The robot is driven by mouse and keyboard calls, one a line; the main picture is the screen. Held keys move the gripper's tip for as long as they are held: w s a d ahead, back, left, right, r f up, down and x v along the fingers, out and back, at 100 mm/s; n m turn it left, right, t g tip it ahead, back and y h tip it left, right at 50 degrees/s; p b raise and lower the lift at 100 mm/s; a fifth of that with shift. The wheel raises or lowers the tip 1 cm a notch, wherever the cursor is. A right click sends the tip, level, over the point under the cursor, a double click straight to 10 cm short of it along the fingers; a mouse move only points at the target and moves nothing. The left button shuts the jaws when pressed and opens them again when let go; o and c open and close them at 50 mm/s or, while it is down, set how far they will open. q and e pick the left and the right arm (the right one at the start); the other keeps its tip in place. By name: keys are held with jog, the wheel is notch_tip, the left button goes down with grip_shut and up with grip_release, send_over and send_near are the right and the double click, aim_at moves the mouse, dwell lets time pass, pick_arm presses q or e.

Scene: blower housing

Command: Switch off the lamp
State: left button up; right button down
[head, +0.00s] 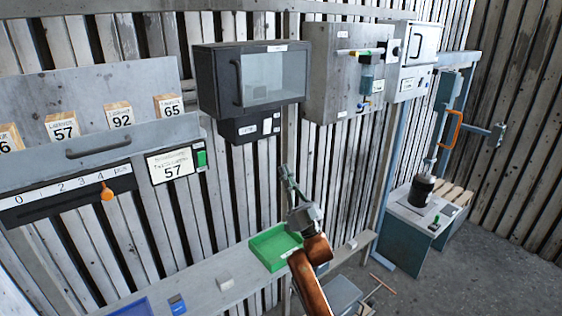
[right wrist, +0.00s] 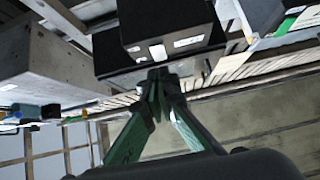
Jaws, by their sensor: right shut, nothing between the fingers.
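No lamp can be made out for certain. A black cabinet with a glass window (head: 262,78) hangs on the slatted wall. A smaller black box (head: 238,131) under it carries small white plates or switches (head: 267,126); I cannot tell which. My right gripper (head: 287,171) is shut and empty, pointing up, below and right of this box in the head view. In the right wrist view its fingertips (right wrist: 158,76) appear just below a white plate (right wrist: 157,53) on a black box (right wrist: 170,20); contact cannot be told. My left gripper is not in view.
Below is a bench with a green tray (head: 262,262). An orange-knobbed slider (head: 106,193) is at left.

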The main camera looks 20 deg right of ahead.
jog(key=shift+v, duration=1.05)
jog(key=shift+s+r, duration=0.2)
